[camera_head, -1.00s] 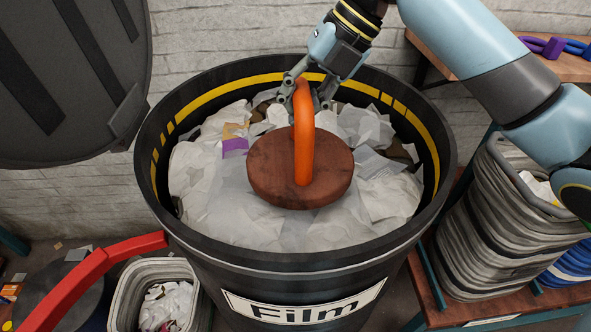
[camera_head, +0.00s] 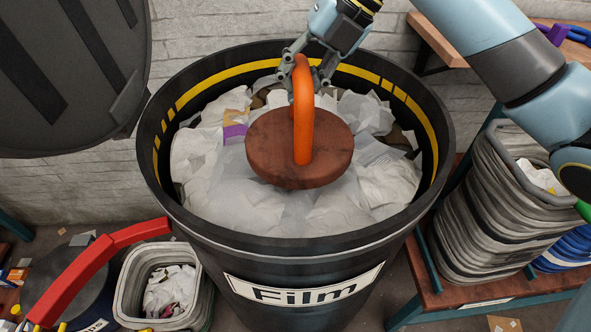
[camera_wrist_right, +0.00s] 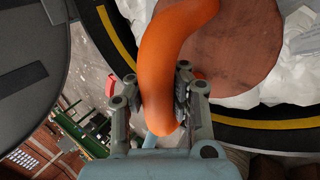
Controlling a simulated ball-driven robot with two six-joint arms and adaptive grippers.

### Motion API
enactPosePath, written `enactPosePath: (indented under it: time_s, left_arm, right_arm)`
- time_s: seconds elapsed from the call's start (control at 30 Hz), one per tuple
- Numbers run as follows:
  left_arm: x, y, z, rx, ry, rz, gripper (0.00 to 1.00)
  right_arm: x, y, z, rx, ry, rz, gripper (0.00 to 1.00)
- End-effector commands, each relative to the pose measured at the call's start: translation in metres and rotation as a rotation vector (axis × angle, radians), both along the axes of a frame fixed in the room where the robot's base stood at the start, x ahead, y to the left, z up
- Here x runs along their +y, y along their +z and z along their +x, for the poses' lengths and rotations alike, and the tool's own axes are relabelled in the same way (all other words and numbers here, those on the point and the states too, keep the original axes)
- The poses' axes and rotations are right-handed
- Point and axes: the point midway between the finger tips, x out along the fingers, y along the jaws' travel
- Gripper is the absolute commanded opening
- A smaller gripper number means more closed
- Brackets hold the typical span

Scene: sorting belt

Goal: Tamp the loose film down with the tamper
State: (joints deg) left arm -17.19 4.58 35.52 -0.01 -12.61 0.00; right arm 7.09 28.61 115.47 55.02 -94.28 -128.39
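The tamper is a round brown wooden disc (camera_head: 275,160) with an orange arched handle (camera_head: 303,115). My right gripper (camera_head: 302,78) is shut on the far end of the handle. In the right wrist view its fingers (camera_wrist_right: 162,105) press on both sides of the orange handle (camera_wrist_right: 165,60). The disc hangs level over the loose film (camera_head: 240,190), which is white and translucent and fills the black bin (camera_head: 180,225) labelled "Film". Whether the disc touches the film is hidden under it. My left gripper is not in view.
A dark round lid (camera_head: 70,75) stands raised at the left. A red arched handle (camera_head: 95,265) and a grey tub of scraps (camera_head: 130,290) are at lower left. Stacked grey tubs (camera_head: 475,220) stand on a shelf at the right. The bin's rim surrounds the tamper.

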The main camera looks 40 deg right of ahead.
Motion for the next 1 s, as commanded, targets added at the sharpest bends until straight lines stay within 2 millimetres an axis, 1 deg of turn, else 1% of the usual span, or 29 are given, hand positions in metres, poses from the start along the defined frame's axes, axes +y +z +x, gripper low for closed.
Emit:
enactPosePath:
  time_s: [0.03, 0.1, 1.0]
  left_arm:
    - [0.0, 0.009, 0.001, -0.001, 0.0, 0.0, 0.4]
    - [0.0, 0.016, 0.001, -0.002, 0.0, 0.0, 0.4]
    - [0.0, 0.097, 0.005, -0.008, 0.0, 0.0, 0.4]
  right_arm:
    - [0.0, 0.013, 0.001, -0.006, 0.001, 0.001, 0.0]
    - [0.0, 0.021, 0.001, -0.006, 0.0, 0.001, 0.0]
    - [0.0, 0.124, 0.001, -0.005, 0.001, 0.0, 0.0]
